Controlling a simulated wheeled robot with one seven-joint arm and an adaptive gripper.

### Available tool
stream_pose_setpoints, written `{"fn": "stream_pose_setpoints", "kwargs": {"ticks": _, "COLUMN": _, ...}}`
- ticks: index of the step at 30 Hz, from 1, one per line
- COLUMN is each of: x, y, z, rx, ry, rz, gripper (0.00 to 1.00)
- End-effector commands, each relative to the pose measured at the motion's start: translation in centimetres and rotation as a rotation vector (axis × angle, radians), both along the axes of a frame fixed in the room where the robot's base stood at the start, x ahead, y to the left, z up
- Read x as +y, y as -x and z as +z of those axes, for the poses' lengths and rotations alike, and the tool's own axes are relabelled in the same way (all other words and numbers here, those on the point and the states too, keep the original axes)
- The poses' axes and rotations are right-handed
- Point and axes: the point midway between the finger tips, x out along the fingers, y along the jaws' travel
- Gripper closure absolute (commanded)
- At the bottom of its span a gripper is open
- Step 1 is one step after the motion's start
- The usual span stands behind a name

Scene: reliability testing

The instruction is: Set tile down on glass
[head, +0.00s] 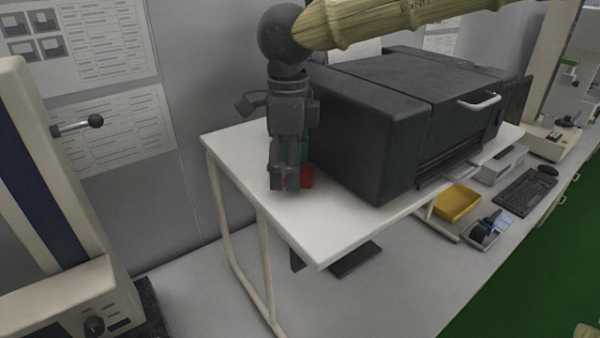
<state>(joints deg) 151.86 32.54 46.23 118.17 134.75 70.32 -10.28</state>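My gripper (286,184) points down over the left part of the white raised table (325,238), just left of the black machine. Its fingertips look close together and low near the tabletop, but I cannot tell whether they hold anything. A small red object (308,178) shows just behind and right of the fingers. A bit of teal (304,147) shows above it, mostly hidden by my gripper. I cannot make out which of these is the tile or the glass.
A large black machine with a silver handle (479,102) fills most of the raised table. The table's front left corner is clear. A yellow bin (457,203), a small tray (484,236) and a keyboard (527,190) lie on the lower bench. A wall stands behind.

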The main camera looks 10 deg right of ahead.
Motion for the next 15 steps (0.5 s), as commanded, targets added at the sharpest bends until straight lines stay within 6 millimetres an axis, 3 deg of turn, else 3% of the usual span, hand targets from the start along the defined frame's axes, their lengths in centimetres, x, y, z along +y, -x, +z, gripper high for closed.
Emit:
{"fn": "stream_pose_setpoints", "kwargs": {"ticks": 5, "x": 0.01, "y": 0.00, "z": -0.01, "rx": 0.000, "ry": 0.000, "rz": 0.000, "gripper": 0.30}}
{"fn": "stream_pose_setpoints", "kwargs": {"ticks": 13, "x": 0.01, "y": -0.01, "z": 0.01, "rx": 0.000, "ry": 0.000, "rz": 0.000, "gripper": 0.79}}
{"fn": "stream_pose_setpoints", "kwargs": {"ticks": 15, "x": 0.01, "y": -0.01, "z": 0.02, "rx": 0.000, "ry": 0.000, "rz": 0.000, "gripper": 0.83}}
